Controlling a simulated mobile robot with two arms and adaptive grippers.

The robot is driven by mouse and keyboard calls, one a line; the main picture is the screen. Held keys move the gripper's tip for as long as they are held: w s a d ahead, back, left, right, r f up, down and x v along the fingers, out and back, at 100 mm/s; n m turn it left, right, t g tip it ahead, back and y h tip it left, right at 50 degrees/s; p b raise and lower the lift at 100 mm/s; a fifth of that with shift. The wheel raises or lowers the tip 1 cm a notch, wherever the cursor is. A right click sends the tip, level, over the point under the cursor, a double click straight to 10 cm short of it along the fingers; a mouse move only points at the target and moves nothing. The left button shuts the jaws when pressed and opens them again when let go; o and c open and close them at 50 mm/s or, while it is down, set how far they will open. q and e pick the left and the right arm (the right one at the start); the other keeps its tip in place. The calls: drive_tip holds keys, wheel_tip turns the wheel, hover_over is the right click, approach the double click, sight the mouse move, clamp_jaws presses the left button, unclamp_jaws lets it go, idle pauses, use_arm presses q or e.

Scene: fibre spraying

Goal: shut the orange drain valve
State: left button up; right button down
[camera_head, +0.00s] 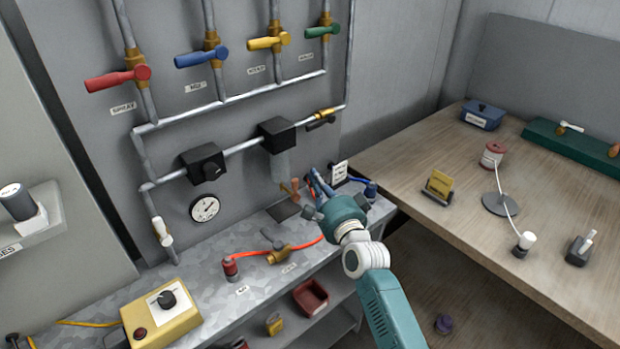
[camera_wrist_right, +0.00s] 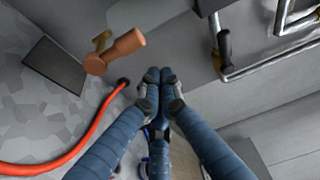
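My right gripper (camera_head: 313,176) is just right of the valve in the head view. In the right wrist view its blue fingertips (camera_wrist_right: 160,76) are together, with nothing seen between them, and look apart from the handle. My left gripper is not in view.
Red, blue, yellow and green valves (camera_head: 118,78) line the pipes above. A red hose (camera_head: 258,252) with a brass valve (camera_head: 279,254) lies along the metal bench. A yellow control box (camera_head: 160,313) is at the front left. A wooden table (camera_head: 420,150) stands right.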

drive_tip(key=shift+s+a+r+p, duration=0.15)
drive_tip(key=shift+s+a+p, duration=0.15)
drive_tip(key=shift+s+a, duration=0.55)
drive_tip(key=shift+w, duration=0.1)
